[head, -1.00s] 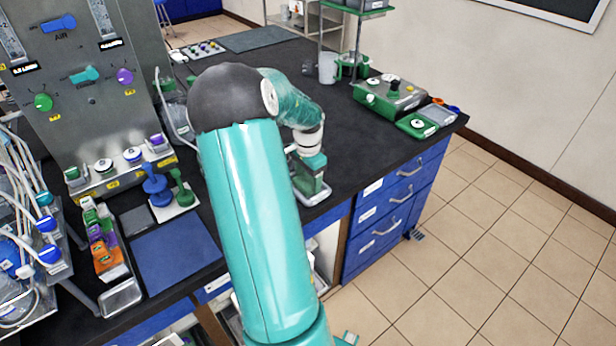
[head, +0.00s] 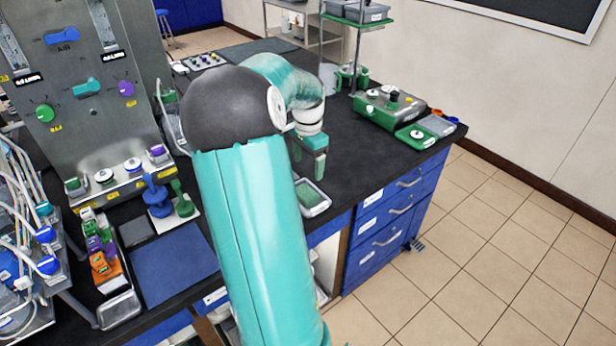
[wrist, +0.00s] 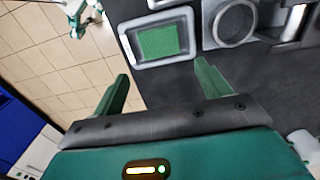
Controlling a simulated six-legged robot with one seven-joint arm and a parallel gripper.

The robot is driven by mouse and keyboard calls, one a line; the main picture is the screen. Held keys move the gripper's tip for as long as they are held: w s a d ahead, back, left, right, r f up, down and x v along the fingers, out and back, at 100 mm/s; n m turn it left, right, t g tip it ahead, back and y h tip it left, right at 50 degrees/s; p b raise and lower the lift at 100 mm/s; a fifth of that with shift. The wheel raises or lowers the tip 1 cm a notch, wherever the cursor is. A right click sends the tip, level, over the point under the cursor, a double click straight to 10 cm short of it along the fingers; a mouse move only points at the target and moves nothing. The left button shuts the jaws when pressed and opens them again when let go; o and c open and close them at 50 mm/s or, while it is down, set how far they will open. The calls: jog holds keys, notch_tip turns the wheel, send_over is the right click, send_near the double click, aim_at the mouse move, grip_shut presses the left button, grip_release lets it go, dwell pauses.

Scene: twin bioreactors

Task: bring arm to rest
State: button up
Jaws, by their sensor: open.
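My gripper (wrist: 160,88) shows in the wrist view with its two green fingers spread wide and nothing between them. In the head view my gripper (head: 318,168) hangs at the end of my bent teal arm, above the black bench near its front edge. A small grey tray with a green pad (wrist: 158,42) lies just beyond the fingers in the wrist view, apart from them. The same tray shows in the head view (head: 313,198), just below the gripper. My forearm hides part of the bench.
The black bench (head: 370,155) has free room right of my arm. A green and grey device (head: 388,108) stands at the back right. A control panel (head: 88,90), blue mat (head: 172,268) and tubed rig (head: 30,250) are on the left. Tiled floor (head: 480,240) is clear.

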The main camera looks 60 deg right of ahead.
notch_tip(320, 180, up, 2)
jog(key=shift+r, duration=0.1)
dwell(0.7)
